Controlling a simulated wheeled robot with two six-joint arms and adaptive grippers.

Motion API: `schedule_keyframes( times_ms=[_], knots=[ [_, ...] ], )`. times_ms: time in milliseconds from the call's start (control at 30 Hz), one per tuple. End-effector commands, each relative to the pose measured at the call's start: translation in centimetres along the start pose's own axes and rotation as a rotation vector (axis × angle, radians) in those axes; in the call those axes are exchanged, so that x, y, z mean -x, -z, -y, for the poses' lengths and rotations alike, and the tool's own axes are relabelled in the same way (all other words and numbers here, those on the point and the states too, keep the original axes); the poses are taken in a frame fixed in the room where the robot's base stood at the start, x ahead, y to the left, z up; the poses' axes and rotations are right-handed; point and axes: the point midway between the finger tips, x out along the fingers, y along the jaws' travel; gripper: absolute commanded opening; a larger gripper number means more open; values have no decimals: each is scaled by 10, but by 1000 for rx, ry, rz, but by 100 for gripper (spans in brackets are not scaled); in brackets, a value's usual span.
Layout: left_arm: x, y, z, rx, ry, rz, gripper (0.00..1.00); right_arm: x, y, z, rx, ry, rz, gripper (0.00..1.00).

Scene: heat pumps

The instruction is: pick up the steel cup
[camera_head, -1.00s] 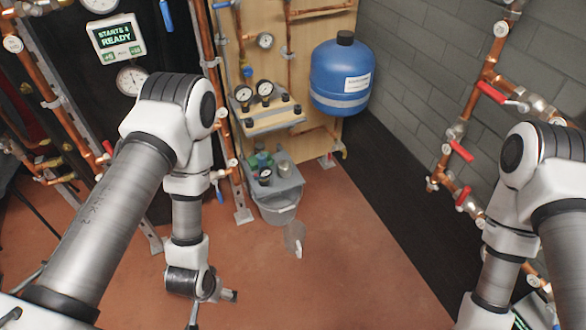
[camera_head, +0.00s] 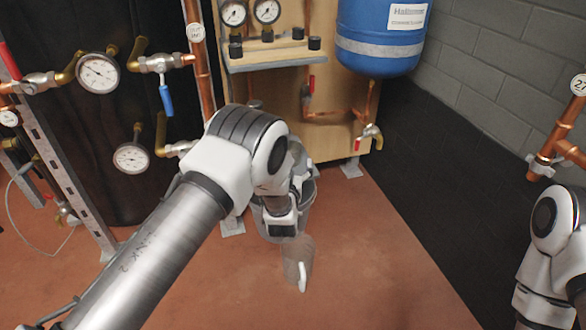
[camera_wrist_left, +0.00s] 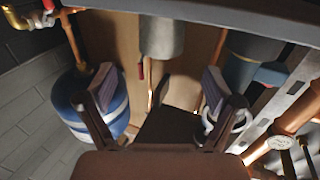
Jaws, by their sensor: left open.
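The steel cup (camera_wrist_left: 162,37) is a plain grey metal cylinder at the top middle of the left wrist view, standing by the grey shelf edge (camera_wrist_left: 225,18). My left gripper (camera_wrist_left: 158,90) is open and empty. Its two fingers point toward the cup and lie apart on either side of its line, with a gap between fingertips and cup. In the head view my left arm hides the cup and the grey stand top, and the gripper itself does not show. Only part of my right arm shows at the right edge; its gripper is out of view.
In the head view a blue tank (camera_head: 382,35), a gauge shelf (camera_head: 275,60) and copper pipes (camera_head: 200,60) surround the arm. A clear jug (camera_head: 298,262) is below the wrist. Open floor (camera_head: 370,260) lies to the right.

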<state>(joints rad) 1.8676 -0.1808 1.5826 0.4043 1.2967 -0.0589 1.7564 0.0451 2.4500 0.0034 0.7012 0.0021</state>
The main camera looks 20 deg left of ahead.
Motion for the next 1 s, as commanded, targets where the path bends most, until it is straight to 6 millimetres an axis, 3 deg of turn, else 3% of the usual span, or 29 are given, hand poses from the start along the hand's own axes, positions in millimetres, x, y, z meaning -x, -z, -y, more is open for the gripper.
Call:
schedule_keyframes(
  times_ms=[167, 333, 467, 667, 733, 867, 1000],
  knots=[
    [-24, -5, 1, 1, 1, -1, 90, -19, 1, 0, -3, 0, -3, 40],
    [-51, -12, 1, 1, 0, -1, 90, -51, 7, -1, 5, -3, -21, 40],
    [-68, -7, 2, 0, 0, 2, 90, -58, 11, -1, 11, -4, -32, 40],
    [-70, -4, 1, -1, -1, 4, 90, -55, 12, -1, 12, -5, -34, 40],
    [-69, -4, 1, -1, -1, 5, 73, -55, 12, -1, 12, -4, -34, 40],
    [-69, -4, 1, -1, -1, 5, 27, -55, 12, -1, 12, -4, -34, 40],
    [-69, -4, 1, -1, -1, 5, 26, -55, 12, -1, 12, -4, -34, 40]
  ],
)
